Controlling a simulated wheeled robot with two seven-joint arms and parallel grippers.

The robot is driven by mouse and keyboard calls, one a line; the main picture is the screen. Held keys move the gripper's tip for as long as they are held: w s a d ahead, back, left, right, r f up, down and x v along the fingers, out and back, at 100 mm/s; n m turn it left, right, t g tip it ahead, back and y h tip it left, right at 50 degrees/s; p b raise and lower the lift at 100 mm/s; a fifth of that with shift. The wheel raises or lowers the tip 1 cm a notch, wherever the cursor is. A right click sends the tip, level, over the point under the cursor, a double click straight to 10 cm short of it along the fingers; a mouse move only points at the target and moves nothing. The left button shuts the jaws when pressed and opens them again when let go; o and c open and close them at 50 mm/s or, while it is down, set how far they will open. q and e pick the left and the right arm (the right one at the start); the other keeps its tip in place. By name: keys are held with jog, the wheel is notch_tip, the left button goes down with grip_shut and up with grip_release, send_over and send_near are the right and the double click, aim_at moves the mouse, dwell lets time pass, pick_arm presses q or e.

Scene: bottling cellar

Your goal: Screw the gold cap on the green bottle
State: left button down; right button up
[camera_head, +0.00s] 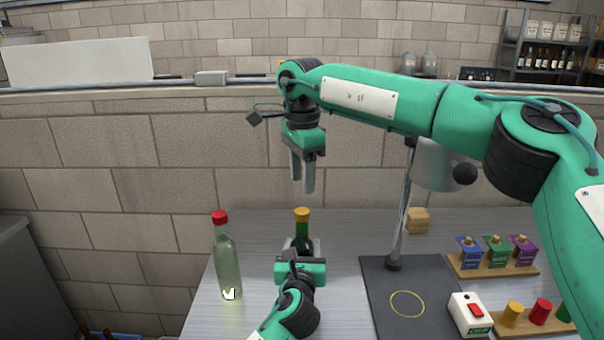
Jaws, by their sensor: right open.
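The green bottle (303,234) stands upright near the middle of the table. The gold cap (302,214) sits on top of its neck; whether it is screwed tight cannot be told. My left gripper (301,248) comes in from below, with its fingers on either side of the bottle, shut on it. The gripper and wrist hide the bottle's lower part. My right gripper (303,186) hangs above the cap, pointing down. It is open and empty, its fingertips a little clear of the cap.
A pale bottle (228,262) with a red cap stands to the left. To the right are a dark mat (385,310) with a yellow ring, a lamp pole (402,215), a wooden block (418,221), coloured packets (495,252), a switch box (467,312) and coloured caps (541,310).

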aim_at(302, 210)
dwell(0.4)
jog(key=shift+f, duration=3.95)
jog(key=shift+c, duration=0.2)
jog(key=c, duration=1)
jog(key=shift+m, duration=0.3)
jog(key=m, duration=0.9)
jog(key=shift+m, duration=0.4)
jog(key=o, duration=1.1)
